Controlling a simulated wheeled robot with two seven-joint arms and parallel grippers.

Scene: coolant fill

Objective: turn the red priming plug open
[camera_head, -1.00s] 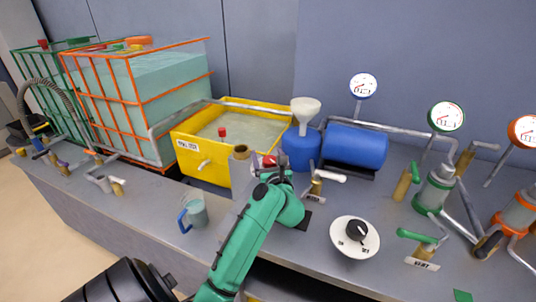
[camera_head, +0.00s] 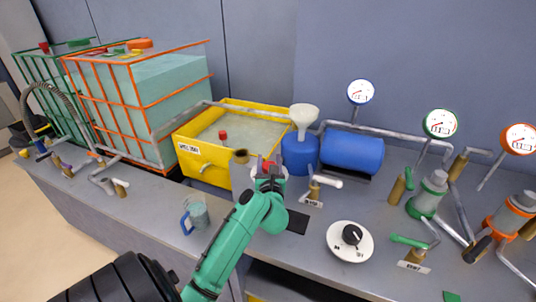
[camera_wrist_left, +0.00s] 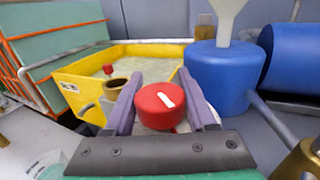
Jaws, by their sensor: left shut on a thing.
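The red priming plug (camera_wrist_left: 160,104) is a round red cap with a white mark on its top. It sits between the two purple-grey fingers of my left gripper (camera_wrist_left: 163,112) in the left wrist view. The fingers are shut on its sides. The white mark runs slantwise. In the head view my left gripper (camera_head: 268,172) is over the plug (camera_head: 266,165), which is mostly hidden by it. The base below the plug is hidden. My right gripper does not show.
A blue pot with a white funnel (camera_head: 303,115) and a blue tank (camera_head: 352,150) stand close behind on the right. A yellow tray (camera_head: 205,172) is behind on the left. A cup (camera_head: 196,213) stands front left. A white-handled valve (camera_head: 324,182) and dial (camera_head: 350,241) are right.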

